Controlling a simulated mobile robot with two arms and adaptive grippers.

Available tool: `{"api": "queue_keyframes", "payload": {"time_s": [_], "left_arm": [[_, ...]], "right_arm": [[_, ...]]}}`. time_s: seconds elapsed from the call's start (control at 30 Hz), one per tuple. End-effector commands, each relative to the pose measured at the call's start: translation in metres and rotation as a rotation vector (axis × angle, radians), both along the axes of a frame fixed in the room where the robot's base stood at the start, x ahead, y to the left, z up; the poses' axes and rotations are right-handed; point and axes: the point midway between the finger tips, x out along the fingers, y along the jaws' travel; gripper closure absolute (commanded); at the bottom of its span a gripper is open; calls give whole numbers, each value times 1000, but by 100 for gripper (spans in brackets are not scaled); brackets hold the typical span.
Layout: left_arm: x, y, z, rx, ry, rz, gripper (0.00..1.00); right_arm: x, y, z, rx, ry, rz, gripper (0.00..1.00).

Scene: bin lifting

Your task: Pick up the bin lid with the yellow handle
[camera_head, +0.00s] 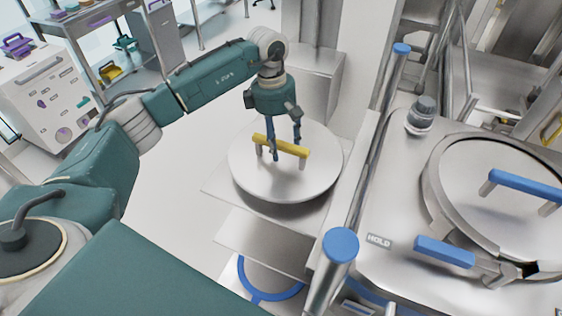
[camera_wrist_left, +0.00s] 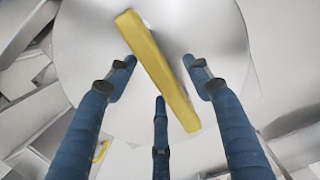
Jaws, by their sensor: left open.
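The bin lid (camera_head: 320,172) is a round pale metal disc lying flat on a metal stand. Its yellow handle (camera_head: 281,145) is a raised bar on two short posts. My left gripper (camera_head: 285,150) is over the lid with its fingers pointing down around the handle. In the left wrist view the yellow handle (camera_wrist_left: 158,70) runs diagonally between the blue fingers of the left gripper (camera_wrist_left: 160,80), which are spread apart. I cannot tell whether any finger touches the handle. My right gripper is not in view.
To the right is a metal unit with a round hatch (camera_head: 500,175) and blue handles (camera_head: 444,251). A blue-capped post (camera_head: 340,246) stands near the lid's front right. A metal stand edge (camera_head: 265,235) lies below the lid. A white cabinet (camera_head: 45,95) is at the far left.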

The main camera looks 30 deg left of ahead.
Motion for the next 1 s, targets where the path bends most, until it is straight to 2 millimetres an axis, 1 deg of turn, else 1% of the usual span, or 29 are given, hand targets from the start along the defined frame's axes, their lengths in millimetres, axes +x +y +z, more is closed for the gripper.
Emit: {"api": "queue_keyframes", "payload": {"time_s": [0.03, 0.17, 0.43, 0.73, 0.77, 0.8, 0.87, 0.9, 0.97, 1.0], "left_arm": [[0, 0, 0, 0, 0, 0, 49], [0, 0, -1, 0, 0, 0, 49], [0, 0, -4, 0, -1, 0, 49], [0, 0, -4, 0, 0, 1, 49], [0, 0, -4, 0, 0, 1, 51], [0, 0, -4, 0, 0, 1, 59], [0, 0, -4, 0, 0, 1, 71], [0, 0, -4, 0, 0, 1, 79], [0, 0, -4, 0, 0, 1, 91], [0, 0, -4, 0, 0, 1, 99]], "right_arm": [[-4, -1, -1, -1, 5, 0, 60], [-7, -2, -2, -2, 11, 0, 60], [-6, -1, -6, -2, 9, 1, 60], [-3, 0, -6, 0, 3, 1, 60], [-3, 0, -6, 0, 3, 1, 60], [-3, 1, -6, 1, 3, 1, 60], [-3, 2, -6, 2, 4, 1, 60], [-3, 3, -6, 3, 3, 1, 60], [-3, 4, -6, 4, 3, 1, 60], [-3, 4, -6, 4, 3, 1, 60]]}}
